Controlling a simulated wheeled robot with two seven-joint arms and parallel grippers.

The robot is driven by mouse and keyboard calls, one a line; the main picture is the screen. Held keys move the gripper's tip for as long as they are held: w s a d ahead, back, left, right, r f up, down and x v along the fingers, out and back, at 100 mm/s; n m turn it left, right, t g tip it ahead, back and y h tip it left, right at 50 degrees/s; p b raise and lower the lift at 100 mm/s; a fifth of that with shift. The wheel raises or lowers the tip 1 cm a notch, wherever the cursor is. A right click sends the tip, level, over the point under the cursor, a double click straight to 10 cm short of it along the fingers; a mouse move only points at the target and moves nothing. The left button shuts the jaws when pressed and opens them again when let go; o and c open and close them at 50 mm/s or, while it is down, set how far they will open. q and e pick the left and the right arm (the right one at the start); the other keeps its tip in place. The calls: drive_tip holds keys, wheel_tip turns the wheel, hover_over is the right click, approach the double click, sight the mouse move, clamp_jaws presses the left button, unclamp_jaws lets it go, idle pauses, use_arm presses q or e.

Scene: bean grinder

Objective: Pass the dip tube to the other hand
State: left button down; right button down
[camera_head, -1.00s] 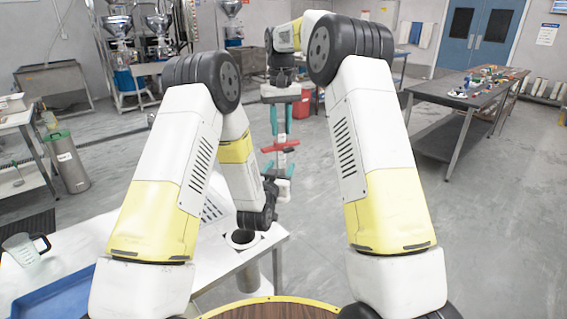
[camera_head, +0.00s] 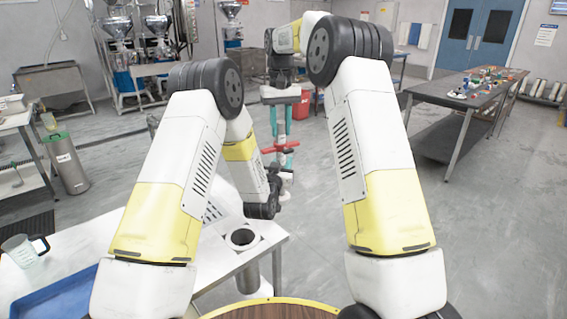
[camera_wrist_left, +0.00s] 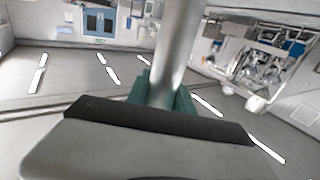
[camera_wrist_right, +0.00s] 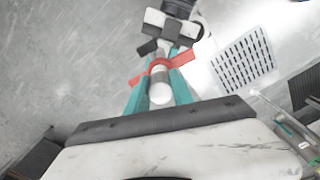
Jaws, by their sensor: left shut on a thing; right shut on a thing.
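The dip tube (camera_head: 281,128) stands upright between my two grippers, with a red winged collar (camera_wrist_right: 165,66) partway along it. My right gripper (camera_head: 281,132) points down from above with its teal fingers closed on the tube's upper part. The tube's pale round end (camera_wrist_right: 160,93) shows between these fingers in the right wrist view. My left gripper (camera_head: 285,164) is shut on the tube just below the red collar. In the left wrist view, the silvery tube (camera_wrist_left: 176,45) runs up from between the teal fingers (camera_wrist_left: 166,92). The tube's lower end is hard to make out.
A white table (camera_head: 215,272) stands at the front left, with an open metal cylinder (camera_head: 247,272) set in its corner. A measuring jug (camera_head: 22,251) and a blue tray (camera_head: 50,301) are at the far left. A red bucket (camera_head: 301,104) stands behind.

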drive_tip(key=c, duration=1)
unclamp_jaws()
drive_tip(key=shift+c, duration=0.2)
drive_tip(key=shift+r, duration=0.1)
wheel_tip(320, 180, up, 11)
drive_tip(key=shift+w+a+r, duration=0.1)
drive_tip(key=s+d+r+t+y, duration=0.1)
drive_tip(key=s+d+r, duration=0.2)
drive_tip(key=s, duration=0.3)
drive_tip(key=s+d+r+t, duration=0.1)
drive_tip(key=s+d+r, duration=0.25)
drive_tip(key=s, duration=0.25)
drive_tip(key=s+f+t, duration=0.1)
drive_tip(key=s+f, duration=0.3)
drive_tip(key=s, duration=0.4)
drive_tip(key=s+d+f+m+t, duration=0.1)
drive_tip(key=s+f, duration=0.4)
drive_tip(key=s, duration=0.3)
drive_tip(key=s+d+f+t+y, duration=0.1)
drive_tip(key=s+f, duration=0.3)
drive_tip(key=s, duration=0.4)
drive_tip(key=shift+s+d+f+m+t, duration=0.15)
drive_tip(key=shift+s+f+m+t, duration=0.2)
drive_tip(key=shift+t, duration=0.25)
